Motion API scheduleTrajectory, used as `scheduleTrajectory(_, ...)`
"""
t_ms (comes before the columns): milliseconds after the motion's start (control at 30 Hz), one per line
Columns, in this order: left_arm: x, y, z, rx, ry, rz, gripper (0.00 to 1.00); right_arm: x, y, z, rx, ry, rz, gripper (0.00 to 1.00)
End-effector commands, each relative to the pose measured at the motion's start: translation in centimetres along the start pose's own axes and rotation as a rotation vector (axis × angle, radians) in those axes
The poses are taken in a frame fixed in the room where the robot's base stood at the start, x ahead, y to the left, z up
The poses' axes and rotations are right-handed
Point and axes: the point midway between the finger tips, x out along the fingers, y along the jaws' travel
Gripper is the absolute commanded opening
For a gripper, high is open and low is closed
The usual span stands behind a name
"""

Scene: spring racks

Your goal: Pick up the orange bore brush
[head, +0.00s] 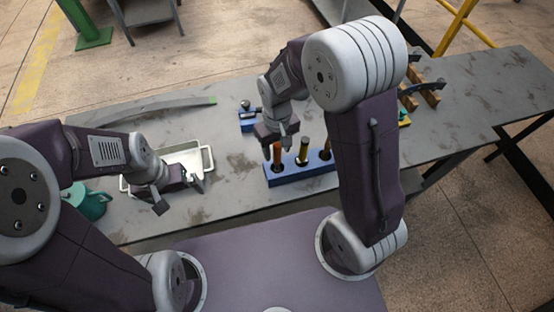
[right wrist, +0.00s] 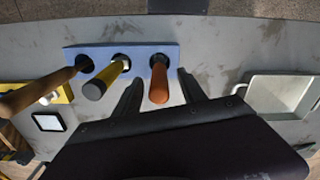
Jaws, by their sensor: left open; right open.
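The orange bore brush (head: 277,156) stands upright in the left hole of a blue block (head: 300,180), its orange handle up. In the right wrist view its handle (right wrist: 158,84) lies between the fingers of my right gripper (right wrist: 158,104). A yellow-handled one (head: 303,150) and a brown-handled one (head: 327,148) stand in the same block. My right gripper (head: 276,144) is open at the top of the orange handle, one finger on each side; I cannot tell whether they touch it. My left gripper (head: 180,198) is open and empty by the pale tray. The brush's lower end is hidden.
The pale tray (head: 208,157) and a teal vessel (head: 90,202) are on the left of the grey table (head: 490,75). A small blue object (head: 247,124) sits behind my right gripper. A wooden rack (head: 428,92) holds dark tools at right. Yellow-handled and brown-handled tools crowd one side.

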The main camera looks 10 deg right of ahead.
Motion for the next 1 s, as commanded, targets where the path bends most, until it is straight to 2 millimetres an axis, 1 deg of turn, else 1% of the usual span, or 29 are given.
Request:
scheduleTrajectory(33,-0.1,0.0,0.0,0.000,0.000,0.000,1.00,0.9,-0.1,0.1,0.000,-0.005,0.000,0.49)
scheduleTrajectory(133,0.0,0.0,0.0,0.000,0.000,0.000,1.00,2.2,0.0,0.0,0.000,-0.002,0.000,0.49)
scheduleTrajectory(200,0.0,0.0,0.0,0.000,0.000,0.000,1.00,2.5,0.0,0.0,0.000,-0.001,0.000,0.49)
scheduleTrajectory(367,0.0,0.0,0.0,0.000,0.000,0.000,1.00,2.5,0.0,0.0,0.000,0.001,0.000,0.49)
scheduleTrajectory(400,0.0,0.0,0.0,0.000,0.000,0.000,1.00,2.5,0.0,0.0,0.000,0.001,0.000,0.43)
scheduleTrajectory(467,0.0,0.0,0.0,0.000,0.000,0.000,1.00,2.5,0.0,0.0,0.001,0.001,0.000,0.26)
scheduleTrajectory(500,0.0,0.0,0.0,0.000,0.000,0.000,1.00,2.5,0.0,0.0,0.001,0.001,0.000,0.15)
scheduleTrajectory(567,0.0,0.0,0.0,0.000,0.000,0.000,1.00,2.5,0.0,0.0,0.001,0.001,0.000,0.00)
scheduleTrajectory(800,0.0,0.0,0.0,0.000,0.000,0.000,1.00,2.5,0.0,0.0,0.000,0.002,0.000,0.00)
scheduleTrajectory(867,0.0,0.0,0.0,0.000,0.000,0.000,1.00,2.2,0.0,-0.1,0.000,0.003,0.000,0.00)
scheduleTrajectory(967,-0.1,0.0,0.0,0.000,0.000,0.000,1.00,0.6,0.0,-0.2,0.000,0.008,0.000,0.00)
scheduleTrajectory(1000,-0.2,0.0,0.0,0.000,0.000,0.000,1.00,-0.4,0.0,-0.2,0.000,0.009,0.000,0.00)
